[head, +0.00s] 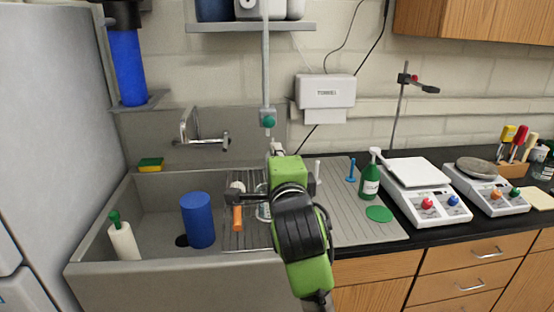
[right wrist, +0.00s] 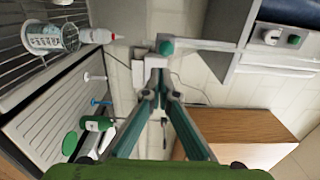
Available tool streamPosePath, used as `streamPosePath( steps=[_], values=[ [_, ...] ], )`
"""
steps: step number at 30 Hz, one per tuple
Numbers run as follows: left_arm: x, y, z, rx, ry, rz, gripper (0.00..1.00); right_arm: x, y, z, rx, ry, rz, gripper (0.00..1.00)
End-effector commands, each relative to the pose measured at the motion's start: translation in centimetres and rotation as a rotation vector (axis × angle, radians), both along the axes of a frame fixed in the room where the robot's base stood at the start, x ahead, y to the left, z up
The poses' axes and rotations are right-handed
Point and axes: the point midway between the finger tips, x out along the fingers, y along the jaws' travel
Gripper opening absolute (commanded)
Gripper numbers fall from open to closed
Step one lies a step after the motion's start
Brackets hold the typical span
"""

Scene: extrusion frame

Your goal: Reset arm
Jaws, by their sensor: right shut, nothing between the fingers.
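My right arm reaches in from the bottom of the head view, over the right side of the sink. My right gripper (head: 275,149) points away from me toward the wall and is largely hidden behind its own green wrist. In the right wrist view the two fingers of the gripper (right wrist: 155,78) come together at the tips, with nothing between them. Behind the tips is the pipe with a green knob (head: 268,121); the knob also shows in the right wrist view (right wrist: 166,47). I cannot tell the exact gap. My left gripper is not in view.
The grey sink (head: 95,262) holds a blue cylinder (head: 198,222) and a white bottle with a green top (head: 123,238). A green bottle (head: 370,180) and two balances (head: 415,201) stand to the right. A glass beaker (right wrist: 50,38) is near the arm. A shelf (head: 248,27) hangs above.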

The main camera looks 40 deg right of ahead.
Motion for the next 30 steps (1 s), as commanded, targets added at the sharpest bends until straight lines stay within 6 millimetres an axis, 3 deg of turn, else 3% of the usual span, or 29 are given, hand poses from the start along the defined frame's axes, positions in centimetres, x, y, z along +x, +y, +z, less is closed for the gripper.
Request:
streamPosePath(
  steps=[6,22,26,29,30],
  values=[
    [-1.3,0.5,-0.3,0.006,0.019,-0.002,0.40,-0.7,0.4,0.0,-0.001,0.001,0.000,0.00],
    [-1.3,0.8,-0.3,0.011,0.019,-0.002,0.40,-0.6,0.5,-0.3,-0.008,0.014,0.003,0.00],
    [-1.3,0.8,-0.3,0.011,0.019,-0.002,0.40,-0.5,1.5,-4.0,-0.090,0.152,0.042,0.00],
    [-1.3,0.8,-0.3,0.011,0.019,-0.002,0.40,-0.9,3.3,-9.7,-0.228,0.368,0.126,0.00],
    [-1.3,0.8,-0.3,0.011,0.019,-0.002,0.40,-1.4,4.3,-12.5,-0.298,0.471,0.175,0.00]
  ],
)
